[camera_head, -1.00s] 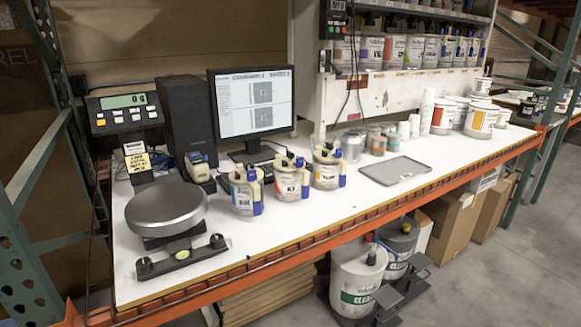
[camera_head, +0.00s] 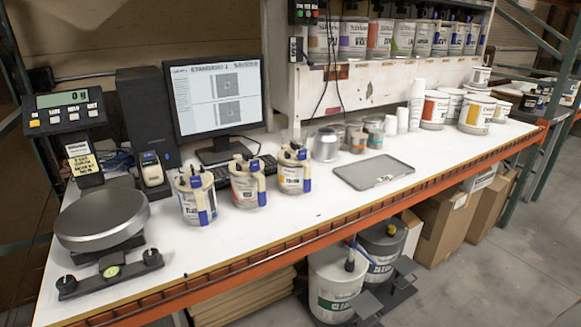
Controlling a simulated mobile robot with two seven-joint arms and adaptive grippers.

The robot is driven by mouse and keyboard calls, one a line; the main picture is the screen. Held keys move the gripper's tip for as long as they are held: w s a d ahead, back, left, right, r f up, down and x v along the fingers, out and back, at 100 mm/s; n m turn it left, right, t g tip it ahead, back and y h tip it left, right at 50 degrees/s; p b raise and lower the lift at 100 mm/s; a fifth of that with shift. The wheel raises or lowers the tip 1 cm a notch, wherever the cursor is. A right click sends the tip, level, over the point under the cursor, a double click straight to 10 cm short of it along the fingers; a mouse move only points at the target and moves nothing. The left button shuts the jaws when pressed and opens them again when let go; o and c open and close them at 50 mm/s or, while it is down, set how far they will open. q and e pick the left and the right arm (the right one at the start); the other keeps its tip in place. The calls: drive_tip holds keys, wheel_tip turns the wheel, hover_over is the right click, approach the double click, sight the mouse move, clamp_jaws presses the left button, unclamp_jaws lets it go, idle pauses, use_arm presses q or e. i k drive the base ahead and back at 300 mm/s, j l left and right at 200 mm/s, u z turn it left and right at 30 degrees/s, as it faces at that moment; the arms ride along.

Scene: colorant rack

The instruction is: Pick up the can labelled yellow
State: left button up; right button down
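The can labelled yellow (camera_head: 294,172) stands upright on the white bench. It is a pale can with a yellow-orange patch, a dark blue strip and a dark-topped lid. It is the rightmost of three similar cans in a row. The red-marked can (camera_head: 246,185) stands to its left, and the blue-labelled can (camera_head: 193,198) is farther left. The printed words are small and blurred in the current view. Neither of my grippers is in view.
A round scale (camera_head: 102,217) stands at the bench's left. A keyboard (camera_head: 228,170) and monitor (camera_head: 219,97) are behind the cans. A grey tray (camera_head: 373,172) lies to the right. Bare bench lies in front of the cans, up to the orange front beam (camera_head: 330,226).

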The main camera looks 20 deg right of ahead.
sight(294, 174)
drive_tip(key=i+l+u, duration=0.1)
drive_tip(key=l+u, duration=0.3)
drive_tip(key=l, duration=3.5)
drive_tip(key=i+u, duration=0.05)
